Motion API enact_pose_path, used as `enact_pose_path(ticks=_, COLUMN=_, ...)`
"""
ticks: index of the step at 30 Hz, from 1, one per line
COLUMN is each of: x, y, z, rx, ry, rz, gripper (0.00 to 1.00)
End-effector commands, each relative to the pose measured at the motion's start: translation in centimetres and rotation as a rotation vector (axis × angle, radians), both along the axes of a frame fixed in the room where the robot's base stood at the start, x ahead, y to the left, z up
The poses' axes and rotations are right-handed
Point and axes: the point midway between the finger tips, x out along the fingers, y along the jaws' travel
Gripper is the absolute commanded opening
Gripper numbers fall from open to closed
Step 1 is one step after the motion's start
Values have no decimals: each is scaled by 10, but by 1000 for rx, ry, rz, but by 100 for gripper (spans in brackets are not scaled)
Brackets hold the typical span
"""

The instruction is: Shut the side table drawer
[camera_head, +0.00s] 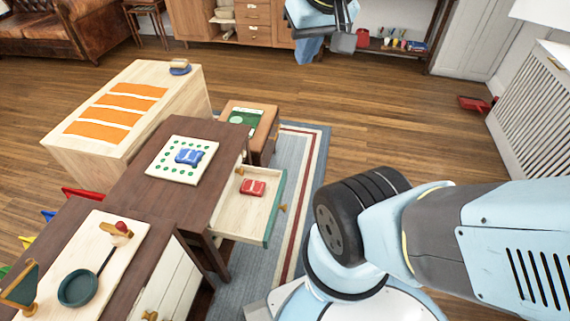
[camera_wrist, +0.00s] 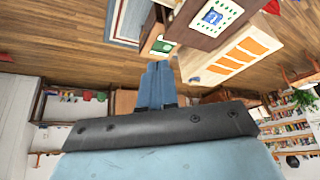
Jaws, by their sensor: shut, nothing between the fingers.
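The side table (camera_head: 185,190) is dark brown and stands left of centre in the head view; its edge also shows at the top of the wrist view. Its drawer (camera_head: 235,212) is pulled out to the right, with pale wood inside and a green front (camera_head: 274,222) bearing a small round knob (camera_head: 283,207). A red toy car (camera_head: 253,187) lies in the drawer. My gripper (camera_head: 308,52) is at the top centre of the head view, well beyond the drawer and apart from it. In the wrist view its blue fingers (camera_wrist: 156,84) are together and empty.
A white board with a blue toy car (camera_head: 189,156) lies on the side table. A brown box (camera_head: 262,125) stands behind the drawer. A pale bench with orange strips (camera_head: 80,128) is at left. Open wooden floor lies right of the drawer, beyond the blue rug (camera_head: 310,150).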

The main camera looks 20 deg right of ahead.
Motion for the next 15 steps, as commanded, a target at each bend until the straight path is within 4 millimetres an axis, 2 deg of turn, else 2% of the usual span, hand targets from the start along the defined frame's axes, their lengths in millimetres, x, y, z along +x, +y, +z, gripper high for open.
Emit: enact_pose_path(ticks=15, x=75, y=-20, z=-49, rx=212, ry=336, rz=-175, gripper=0)
